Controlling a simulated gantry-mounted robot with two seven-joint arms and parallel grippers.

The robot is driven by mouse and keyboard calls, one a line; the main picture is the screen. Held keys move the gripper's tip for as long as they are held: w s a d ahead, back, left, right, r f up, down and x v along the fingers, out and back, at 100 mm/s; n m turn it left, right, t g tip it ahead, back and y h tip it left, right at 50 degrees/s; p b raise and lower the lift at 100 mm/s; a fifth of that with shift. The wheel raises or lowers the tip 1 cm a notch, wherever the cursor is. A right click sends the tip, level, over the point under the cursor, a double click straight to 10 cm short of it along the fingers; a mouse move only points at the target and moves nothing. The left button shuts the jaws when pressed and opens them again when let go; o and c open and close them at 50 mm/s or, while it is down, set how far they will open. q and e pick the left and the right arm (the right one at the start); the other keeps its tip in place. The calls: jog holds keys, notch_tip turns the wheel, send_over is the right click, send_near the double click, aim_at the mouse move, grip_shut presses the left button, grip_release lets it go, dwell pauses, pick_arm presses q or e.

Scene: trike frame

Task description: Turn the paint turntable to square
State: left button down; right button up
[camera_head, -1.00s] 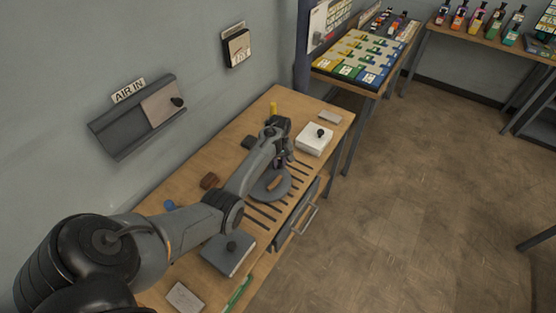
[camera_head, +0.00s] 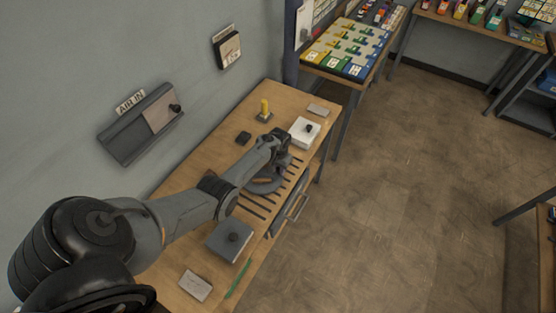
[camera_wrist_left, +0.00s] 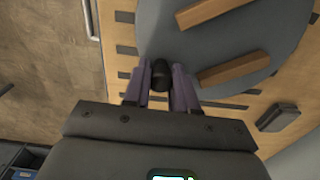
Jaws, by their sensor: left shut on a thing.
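The paint turntable is a round grey disc (camera_head: 264,187) on the wooden bench, largely covered by my left arm in the head view. A dark rounded knob (camera_wrist_left: 162,72) stands near the disc's edge. My left gripper (camera_wrist_left: 163,82) is shut on this knob, a purplish finger on either side. In the head view its fingertips are hidden behind the wrist. My right gripper is not in view.
Dark slots (camera_head: 255,204) line the bench top beside the disc. A yellow peg (camera_head: 265,108) stands at the back.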

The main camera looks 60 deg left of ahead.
aim_at(277, 181)
pick_arm(q)
jog(key=m+p, duration=0.1)
jog(key=s+d+m+p, duration=0.1)
jog(key=m+p, duration=0.1)
jog(key=shift+s+d+r+m, duration=0.2)
jog(key=shift+s+d+m, duration=0.1)
jog(key=shift+d, duration=0.1)
jog(key=shift+s+d+f+m+p, duration=0.1)
jog(key=shift+s+d+m+p, duration=0.3)
jog(key=shift+m, duration=0.35)
jog(key=shift+s+d+f+m+p, duration=0.1)
jog(key=shift+s+d+m+p, duration=0.1)
jog(key=shift+s+m+p, duration=0.4)
jog(key=shift+w+m, duration=0.25)
jog(key=c, duration=0.9)
grip_release()
notch_tip(277, 181, up, 11)
jog(key=p, duration=0.4)
